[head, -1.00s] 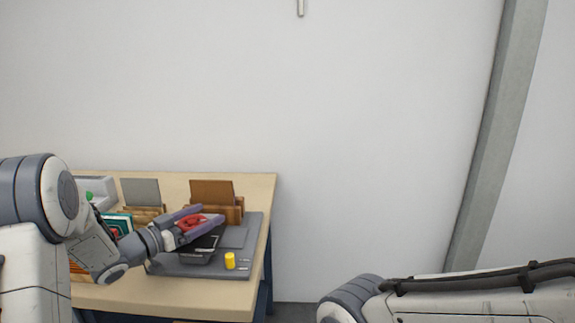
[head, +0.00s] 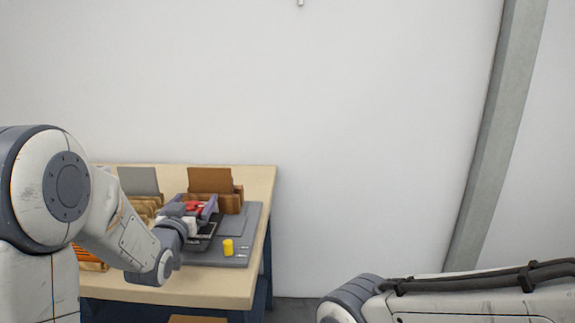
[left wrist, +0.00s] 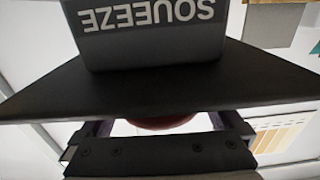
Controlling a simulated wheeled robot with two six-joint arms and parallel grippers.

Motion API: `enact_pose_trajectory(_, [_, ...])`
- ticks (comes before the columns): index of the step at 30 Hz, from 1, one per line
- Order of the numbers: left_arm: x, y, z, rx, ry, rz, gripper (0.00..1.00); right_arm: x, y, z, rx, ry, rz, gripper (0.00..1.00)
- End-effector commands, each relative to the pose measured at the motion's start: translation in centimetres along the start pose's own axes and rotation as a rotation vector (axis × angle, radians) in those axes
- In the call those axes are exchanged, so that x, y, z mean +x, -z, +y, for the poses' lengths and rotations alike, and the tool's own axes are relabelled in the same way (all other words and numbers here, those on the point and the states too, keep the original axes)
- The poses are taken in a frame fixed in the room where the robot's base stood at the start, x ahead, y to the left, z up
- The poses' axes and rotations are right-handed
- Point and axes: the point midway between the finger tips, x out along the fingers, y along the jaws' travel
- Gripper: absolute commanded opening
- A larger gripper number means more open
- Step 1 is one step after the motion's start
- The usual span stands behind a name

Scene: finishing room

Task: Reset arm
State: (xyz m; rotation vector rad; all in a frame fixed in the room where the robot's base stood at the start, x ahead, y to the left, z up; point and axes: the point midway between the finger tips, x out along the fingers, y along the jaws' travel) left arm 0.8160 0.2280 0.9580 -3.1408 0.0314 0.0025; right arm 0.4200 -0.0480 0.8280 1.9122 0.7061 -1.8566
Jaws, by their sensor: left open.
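My left gripper (head: 200,206) is open, with purple fingers, above the grey mat on the table at the left of the head view. A red shape (head: 193,208) shows between its fingers; I cannot tell whether it touches them. The left wrist view shows part of the red shape (left wrist: 155,122) behind a dark plate with an upside-down "SQUEEZE" label. My left arm comes in from the left, bent, and hides part of the table. My right arm shows at the lower right, but its gripper is out of view.
The wooden table (head: 205,291) carries a grey mat (head: 233,247), a black tray (head: 205,240), a yellow cylinder (head: 228,247), a brown panel (head: 210,180) and a grey panel (head: 138,181). A plain wall stands behind. The space right of the table is clear down to my right arm.

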Motion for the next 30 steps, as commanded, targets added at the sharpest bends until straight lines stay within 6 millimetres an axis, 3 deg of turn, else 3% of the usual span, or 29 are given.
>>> enact_pose_trajectory(11, [-8.0,0.0,-0.1,0.000,-0.002,0.002,1.00,0.6,0.0,0.0,0.000,0.000,0.000,1.00])
enact_pose_trajectory(13, [-8.2,-0.5,0.0,0.000,-0.006,0.008,1.00,2.2,-0.1,0.2,0.000,0.000,0.000,1.00])
enact_pose_trajectory(21, [-9.4,-0.4,0.0,-0.002,-0.008,0.007,1.00,5.5,-0.3,0.4,0.000,0.000,0.000,1.00])
enact_pose_trajectory(30, [-10.3,-0.1,-0.1,0.000,-0.004,0.003,1.00,6.9,-0.4,0.5,0.000,0.000,0.000,1.00])
